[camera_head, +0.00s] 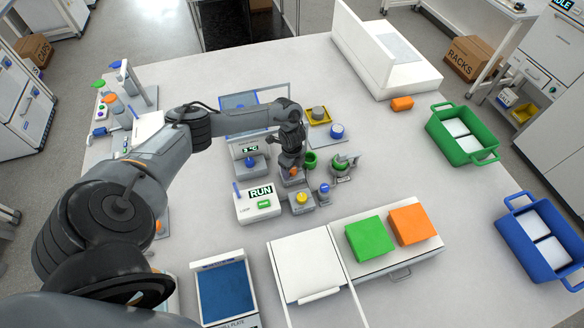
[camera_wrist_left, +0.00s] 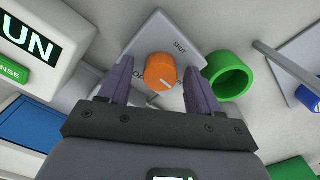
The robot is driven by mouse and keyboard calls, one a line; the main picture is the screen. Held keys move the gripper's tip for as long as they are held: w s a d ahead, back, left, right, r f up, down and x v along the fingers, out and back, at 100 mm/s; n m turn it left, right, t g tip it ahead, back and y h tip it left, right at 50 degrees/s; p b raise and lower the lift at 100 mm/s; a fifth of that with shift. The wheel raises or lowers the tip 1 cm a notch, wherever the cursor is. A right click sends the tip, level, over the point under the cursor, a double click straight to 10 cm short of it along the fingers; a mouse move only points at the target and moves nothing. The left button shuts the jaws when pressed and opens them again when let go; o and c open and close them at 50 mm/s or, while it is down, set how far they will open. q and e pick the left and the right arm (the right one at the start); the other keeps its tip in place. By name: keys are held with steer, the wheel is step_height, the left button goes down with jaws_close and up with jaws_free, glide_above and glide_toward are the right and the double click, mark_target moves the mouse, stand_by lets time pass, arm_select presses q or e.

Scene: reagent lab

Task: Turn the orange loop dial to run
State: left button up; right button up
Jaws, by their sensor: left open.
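The orange dial (camera_wrist_left: 158,72) sits on a grey-white plate (camera_wrist_left: 168,38) in the left wrist view. The plate reads "SHUT" at its upper right and "OP…" at its left, partly hidden by a finger. A white mark shows near the dial's lower edge. My left gripper (camera_wrist_left: 157,80) is open, with one dark finger on each side of the dial; I cannot tell whether they touch it. In the head view my left gripper (camera_head: 290,160) is over the small orange dial (camera_head: 293,172), mostly covering it. My right gripper is not in view.
A white box with a RUN display (camera_head: 260,192) stands just left of the dial. A green ring (camera_wrist_left: 229,76) is close on its right. A yellow-knobbed unit (camera_head: 302,199) and a blue-knobbed post (camera_head: 324,188) stand in front.

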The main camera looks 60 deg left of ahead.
arm_select(q)
steer(key=shift+r, duration=0.1)
step_height(320, 180, up, 11)
steer(key=shift+f, duration=0.2)
stand_by(0.4)
stand_by(0.4)
